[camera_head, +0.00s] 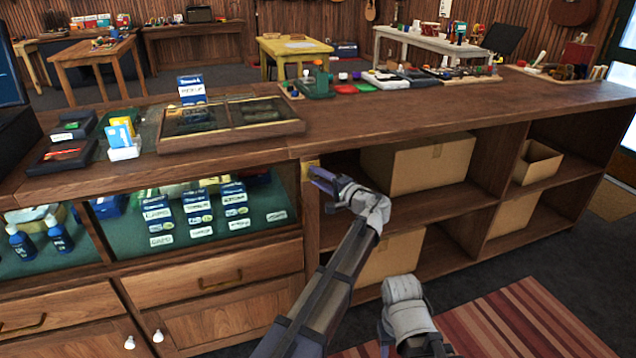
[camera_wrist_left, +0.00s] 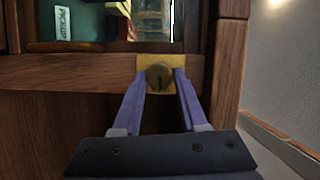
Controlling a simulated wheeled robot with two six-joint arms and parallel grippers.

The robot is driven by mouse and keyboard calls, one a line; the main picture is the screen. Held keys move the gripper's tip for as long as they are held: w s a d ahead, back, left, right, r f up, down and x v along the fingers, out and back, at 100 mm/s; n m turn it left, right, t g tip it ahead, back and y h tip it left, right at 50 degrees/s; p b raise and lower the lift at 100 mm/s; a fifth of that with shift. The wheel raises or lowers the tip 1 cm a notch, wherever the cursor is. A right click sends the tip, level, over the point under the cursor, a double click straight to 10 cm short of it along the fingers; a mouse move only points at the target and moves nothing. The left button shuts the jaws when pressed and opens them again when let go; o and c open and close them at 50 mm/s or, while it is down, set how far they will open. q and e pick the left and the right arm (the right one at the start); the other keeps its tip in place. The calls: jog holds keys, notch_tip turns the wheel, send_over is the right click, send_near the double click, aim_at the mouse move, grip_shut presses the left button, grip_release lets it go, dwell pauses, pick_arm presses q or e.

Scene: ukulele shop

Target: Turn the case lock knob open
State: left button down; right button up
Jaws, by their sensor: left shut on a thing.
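The case lock knob (camera_wrist_left: 159,76) is a round brass knob with a dark upright slot, on a square brass plate (camera_wrist_left: 145,63) in the wooden frame of the case. In the left wrist view it sits between the two purple fingers of my left gripper (camera_wrist_left: 160,84), which is shut on it. In the head view my left gripper (camera_head: 324,181) reaches the front of the counter at the right end of the glass case. The brass plate (camera_head: 311,167) shows partly there, and the knob is hidden by the gripper.
The glass display case (camera_head: 190,240) holds several small labelled boxes. Right of it are open shelves with cardboard boxes (camera_head: 417,163). The counter top (camera_head: 400,115) carries a glass-lidded tray (camera_head: 215,136) and tools. A striped rug (camera_head: 510,325) lies on the floor.

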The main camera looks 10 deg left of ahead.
pick_arm(q)
jog(key=shift+f+m+b, duration=0.15)
jog(key=shift+m+b, duration=0.15)
jog(key=shift+m, duration=0.2)
dwell(0.3)
jog(key=shift+c, duration=2.4)
grip_release()
jog(key=v, duration=0.8)
jog(key=shift+w+f, duration=0.1)
